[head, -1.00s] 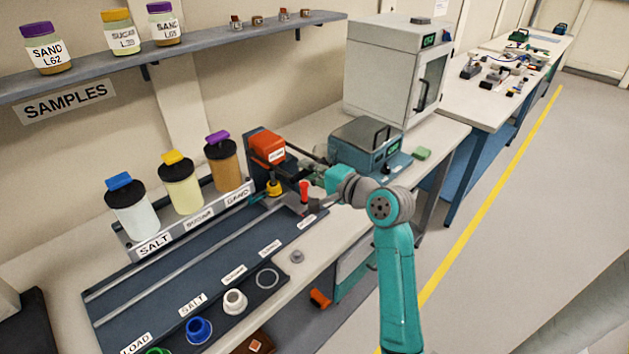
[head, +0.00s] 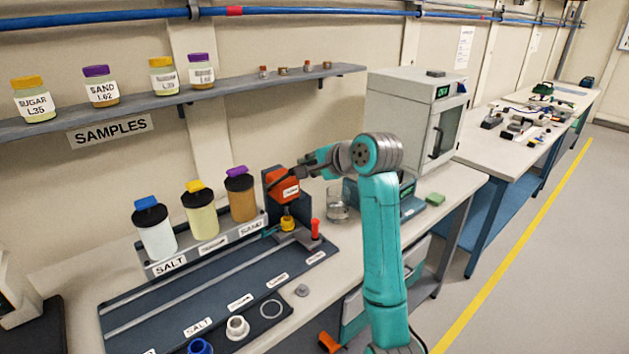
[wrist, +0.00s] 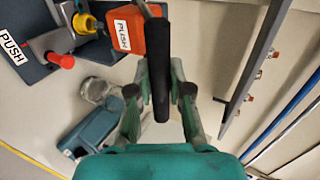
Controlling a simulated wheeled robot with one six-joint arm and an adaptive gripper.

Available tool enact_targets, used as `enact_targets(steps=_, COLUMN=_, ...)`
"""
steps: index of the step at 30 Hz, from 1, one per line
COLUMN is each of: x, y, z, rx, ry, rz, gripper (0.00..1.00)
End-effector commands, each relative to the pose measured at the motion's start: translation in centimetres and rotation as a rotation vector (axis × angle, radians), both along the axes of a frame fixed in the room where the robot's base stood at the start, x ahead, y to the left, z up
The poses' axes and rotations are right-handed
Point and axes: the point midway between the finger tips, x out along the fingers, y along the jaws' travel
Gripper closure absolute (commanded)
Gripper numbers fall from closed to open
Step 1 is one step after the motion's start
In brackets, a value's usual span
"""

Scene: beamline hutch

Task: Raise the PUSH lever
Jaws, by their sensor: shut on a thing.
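The PUSH lever is a black handle (wrist: 158,70) on an orange block with a PUSH label (wrist: 130,30). In the head view the orange block (head: 284,190) sits tilted on a dark upright at the far end of the rail station. My gripper (wrist: 159,91) is shut on the black handle, one finger on each side in the wrist view. In the head view my gripper (head: 303,169) is just above and right of the orange block; it largely hides the handle there.
A red-knobbed post (head: 315,228) and a yellow nozzle (head: 287,222) stand below the block. A glass beaker (head: 338,204) and a teal instrument (head: 409,195) are close on the right. Three canisters line the left. The samples shelf (head: 225,93) runs above.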

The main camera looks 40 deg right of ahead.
Motion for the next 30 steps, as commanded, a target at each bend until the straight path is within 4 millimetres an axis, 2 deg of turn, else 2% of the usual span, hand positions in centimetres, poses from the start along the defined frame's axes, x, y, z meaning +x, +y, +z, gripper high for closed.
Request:
enact_targets(steps=1, x=0.4, y=0.0, z=0.7, rx=-0.002, ry=-0.005, rz=0.0, gripper=1.0)
enact_targets(steps=9, x=1.8, y=0.1, z=2.0, rx=-0.001, ry=-0.004, rz=0.0, gripper=1.0)
enact_targets(steps=27, x=2.4, y=0.1, z=2.6, rx=-0.002, ry=-0.009, rz=0.0, gripper=1.0)
enact_targets(steps=28, x=2.4, y=0.1, z=2.6, rx=-0.002, ry=-0.01, rz=0.0, gripper=0.8)
enact_targets(steps=30, x=2.4, y=0.1, z=2.5, rx=-0.002, ry=-0.009, rz=0.0, gripper=0.62)
